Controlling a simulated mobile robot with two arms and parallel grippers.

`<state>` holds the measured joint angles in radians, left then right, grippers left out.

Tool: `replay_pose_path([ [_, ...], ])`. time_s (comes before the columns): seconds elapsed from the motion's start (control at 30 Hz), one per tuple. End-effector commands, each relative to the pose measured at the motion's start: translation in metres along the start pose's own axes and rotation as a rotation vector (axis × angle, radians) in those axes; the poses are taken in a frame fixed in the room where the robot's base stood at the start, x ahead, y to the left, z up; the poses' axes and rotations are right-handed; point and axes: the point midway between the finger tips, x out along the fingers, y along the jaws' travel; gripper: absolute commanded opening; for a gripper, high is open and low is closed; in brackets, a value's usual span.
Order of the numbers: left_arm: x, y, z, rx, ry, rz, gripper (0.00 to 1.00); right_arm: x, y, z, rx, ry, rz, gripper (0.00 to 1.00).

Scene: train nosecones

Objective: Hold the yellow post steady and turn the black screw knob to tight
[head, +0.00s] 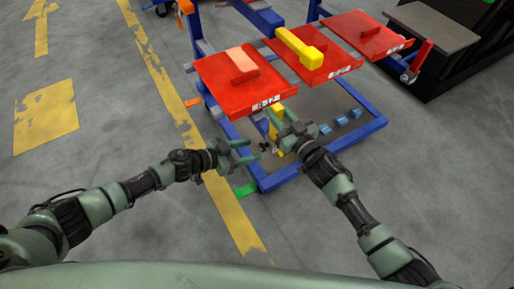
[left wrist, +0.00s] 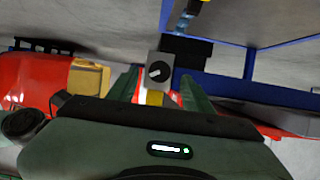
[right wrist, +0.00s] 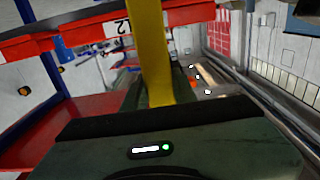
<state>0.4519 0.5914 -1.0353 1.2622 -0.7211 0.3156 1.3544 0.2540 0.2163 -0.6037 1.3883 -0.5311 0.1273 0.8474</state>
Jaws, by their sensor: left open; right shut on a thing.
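The yellow post (head: 274,118) stands upright at the near end of the blue frame. It also runs down the middle of the right wrist view (right wrist: 151,45). My right gripper (head: 278,128) is shut on the post, which hides part of it. The black screw knob (head: 264,147) is low beside the post. In the left wrist view the knob (left wrist: 159,72) shows a pale mark on a grey square plate, framed between my left fingers. My left gripper (head: 254,150) is open just left of the knob. Whether its fingertips reach around the knob I cannot tell.
Red panels (head: 240,81) sit above the blue frame (head: 330,139), one with a yellow bar (head: 300,47) on it. Several small blue blocks (head: 341,121) lie on the right. A green piece (head: 246,189) is at the frame's corner. The floor at the left is clear.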

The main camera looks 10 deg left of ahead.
Motion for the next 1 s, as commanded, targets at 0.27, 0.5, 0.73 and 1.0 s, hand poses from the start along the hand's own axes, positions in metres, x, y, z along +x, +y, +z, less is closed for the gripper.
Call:
replay_pose_path([
  [0.27, 0.033, 0.000, 0.000, 0.001, 0.001, 0.000, 0.50, 0.000, 0.000, 0.001, 0.000, -0.001, 0.001, 0.00],
  [0.5, 0.036, 0.000, 0.000, 0.001, 0.000, 0.001, 0.50, 0.000, 0.000, 0.001, 0.000, -0.001, 0.001, 0.00],
  [0.73, 0.035, 0.000, 0.000, 0.001, 0.000, 0.001, 0.14, 0.000, 0.000, 0.001, 0.000, -0.001, 0.001, 0.00],
  [1.0, 0.035, 0.000, 0.000, 0.008, 0.000, -0.002, 0.00, 0.000, 0.000, 0.001, 0.000, -0.001, 0.000, 0.00],
])
